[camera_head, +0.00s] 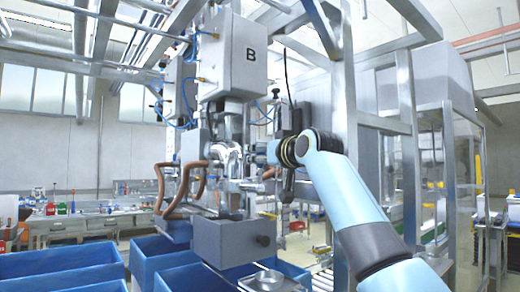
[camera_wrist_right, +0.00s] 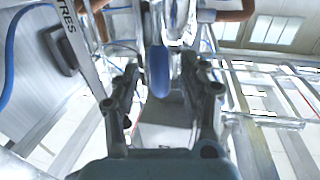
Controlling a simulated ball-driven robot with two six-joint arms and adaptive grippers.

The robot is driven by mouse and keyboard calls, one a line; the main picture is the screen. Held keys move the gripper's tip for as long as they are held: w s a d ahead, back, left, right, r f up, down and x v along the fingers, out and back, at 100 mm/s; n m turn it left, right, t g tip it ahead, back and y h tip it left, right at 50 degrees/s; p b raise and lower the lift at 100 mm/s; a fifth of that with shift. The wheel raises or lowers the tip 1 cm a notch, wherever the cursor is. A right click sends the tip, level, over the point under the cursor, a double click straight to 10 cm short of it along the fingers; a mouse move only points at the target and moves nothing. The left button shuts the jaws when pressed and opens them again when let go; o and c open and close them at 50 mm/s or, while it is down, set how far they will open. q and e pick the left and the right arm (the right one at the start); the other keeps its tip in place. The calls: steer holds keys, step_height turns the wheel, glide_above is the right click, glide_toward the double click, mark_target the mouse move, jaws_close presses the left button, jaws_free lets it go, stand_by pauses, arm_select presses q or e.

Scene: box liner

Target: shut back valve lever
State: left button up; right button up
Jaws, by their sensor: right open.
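A lever with a blue, rounded grip (camera_wrist_right: 159,74) hangs from shiny metal fittings (camera_wrist_right: 172,20) in the right wrist view. I cannot tell from these frames whether it is the back valve lever. My right gripper (camera_wrist_right: 161,92) is open, with one dark finger on each side of the blue grip, and I see no clear contact. In the head view my right gripper (camera_head: 262,160) reaches in from the right to the metal fittings below the box marked B. The lever cannot be made out there. My left gripper is not in view.
The grey box marked B (camera_head: 232,62) hangs above the fittings, with brown hoses (camera_head: 160,190) to their left. A grey box (camera_head: 235,242) sits below. Blue crates (camera_head: 65,262) stand at the lower left. A steel frame post (camera_head: 345,110) rises close behind my right arm.

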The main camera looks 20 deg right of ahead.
steer(key=shift+w+a, duration=0.1)
steer(key=shift+w, duration=0.75)
steer(key=shift+c, duration=0.4)
jaws_close()
steer(key=shift+w+a+f, duration=0.1)
steer(key=shift+w+f, duration=0.2)
